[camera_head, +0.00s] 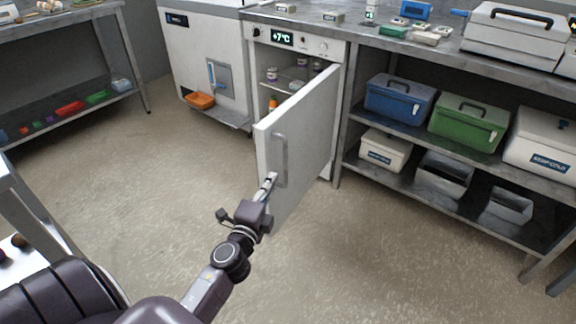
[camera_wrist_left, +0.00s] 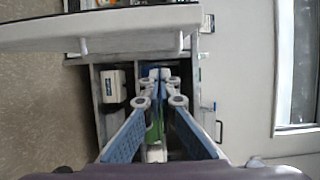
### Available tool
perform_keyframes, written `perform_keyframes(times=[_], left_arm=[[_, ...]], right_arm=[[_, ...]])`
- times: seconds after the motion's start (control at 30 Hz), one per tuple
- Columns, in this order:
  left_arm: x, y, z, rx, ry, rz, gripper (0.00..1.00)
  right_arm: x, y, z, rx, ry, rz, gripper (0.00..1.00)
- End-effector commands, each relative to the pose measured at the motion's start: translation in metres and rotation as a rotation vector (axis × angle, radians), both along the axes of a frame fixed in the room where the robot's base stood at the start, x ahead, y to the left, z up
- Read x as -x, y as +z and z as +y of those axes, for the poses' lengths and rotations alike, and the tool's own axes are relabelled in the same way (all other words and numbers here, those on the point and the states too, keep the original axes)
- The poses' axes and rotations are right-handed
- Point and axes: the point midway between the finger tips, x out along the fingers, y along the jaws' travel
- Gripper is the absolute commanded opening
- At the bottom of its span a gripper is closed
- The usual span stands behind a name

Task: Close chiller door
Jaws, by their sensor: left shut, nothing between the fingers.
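The chiller (camera_head: 296,42) stands under the counter, with a lit display reading about +7°C. Its white door (camera_head: 307,125) stands wide open, swung out from the right side, and shelves with small bottles show inside. The door has a grey vertical handle (camera_head: 280,160) on its outer face. My left gripper (camera_head: 270,180) is shut and empty, with its tips at the lower part of the handle; I cannot tell whether they touch it. My right gripper is out of view.
Right of the chiller, open shelves hold a blue box (camera_head: 399,98), a green box (camera_head: 468,122) and white boxes (camera_head: 385,149). A white machine with an orange tray (camera_head: 200,100) stands left of the chiller. The floor (camera_head: 150,190) left of the door is clear.

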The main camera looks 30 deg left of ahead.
Motion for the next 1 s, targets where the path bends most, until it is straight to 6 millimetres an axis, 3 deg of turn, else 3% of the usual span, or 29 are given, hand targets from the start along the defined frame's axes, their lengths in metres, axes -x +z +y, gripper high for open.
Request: perform_keyframes(times=[0.3, 0.53, 0.73, 1.0], left_arm=[[-0.053, 0.003, 0.016, -0.001, 0.001, -0.003, 0.00], [-0.096, 0.001, 0.030, 0.002, 0.001, -0.001, 0.00], [-0.091, -0.001, 0.059, 0.001, 0.001, 0.003, 0.00], [-0.090, 0.000, 0.068, 0.003, 0.000, 0.001, 0.00]], right_arm=[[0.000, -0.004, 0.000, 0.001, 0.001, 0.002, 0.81], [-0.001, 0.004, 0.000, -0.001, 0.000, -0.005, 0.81], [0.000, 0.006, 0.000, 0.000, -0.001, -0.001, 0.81], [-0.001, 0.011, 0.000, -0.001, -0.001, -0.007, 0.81]])
